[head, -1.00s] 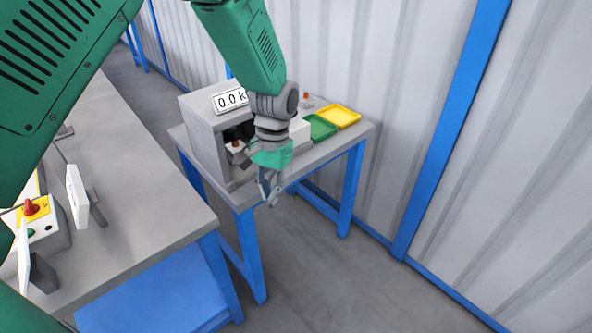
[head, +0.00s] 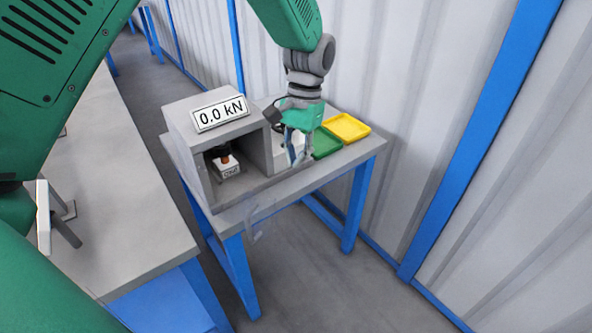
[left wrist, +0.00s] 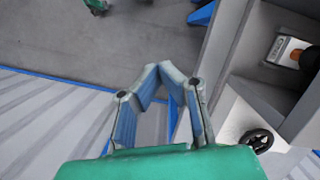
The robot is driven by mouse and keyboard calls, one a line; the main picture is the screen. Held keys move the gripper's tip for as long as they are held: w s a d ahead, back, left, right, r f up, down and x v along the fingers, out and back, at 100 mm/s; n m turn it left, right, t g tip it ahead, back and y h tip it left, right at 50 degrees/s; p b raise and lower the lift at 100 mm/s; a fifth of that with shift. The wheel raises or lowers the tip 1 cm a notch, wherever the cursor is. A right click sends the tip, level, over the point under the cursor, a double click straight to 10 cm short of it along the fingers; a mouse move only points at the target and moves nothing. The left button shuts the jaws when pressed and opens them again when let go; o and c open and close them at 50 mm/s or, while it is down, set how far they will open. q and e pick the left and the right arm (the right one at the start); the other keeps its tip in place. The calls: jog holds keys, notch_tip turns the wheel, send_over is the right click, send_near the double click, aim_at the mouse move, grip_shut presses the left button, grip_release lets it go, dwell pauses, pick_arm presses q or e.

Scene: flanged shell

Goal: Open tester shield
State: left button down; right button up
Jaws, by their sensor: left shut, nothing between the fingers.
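The tester (head: 185,125) is a grey box with a 0.0 kN display (head: 221,113), on a small blue-legged table. Its front opening shows a small white block (head: 226,170) with an orange-brown top inside. A faint, see-through outline (head: 259,218) hangs at the table's front edge; I cannot tell whether it is the shield. My left gripper (head: 297,162) is shut and empty, right of the opening, in front of a white box. In the left wrist view its fingertips (left wrist: 163,68) are close together, left of the tester (left wrist: 232,45). My right gripper is out of view.
A green tray (head: 326,143) and a yellow tray (head: 347,128) lie right of my gripper. A black handwheel (left wrist: 257,140) sits on the white box. A long grey bench (head: 120,190) stands left, a corrugated wall behind and right. Floor in front is free.

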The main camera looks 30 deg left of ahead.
pick_arm(q)
jog(key=s+f, duration=0.6)
jog(key=f, duration=0.2)
jog(key=shift+s+f+p, duration=0.2)
jog(key=shift+s+p, duration=0.1)
jog(key=shift+p, duration=0.05)
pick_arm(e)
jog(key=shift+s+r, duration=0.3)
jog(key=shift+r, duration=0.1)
pick_arm(q)
jog(key=shift+d, duration=0.1)
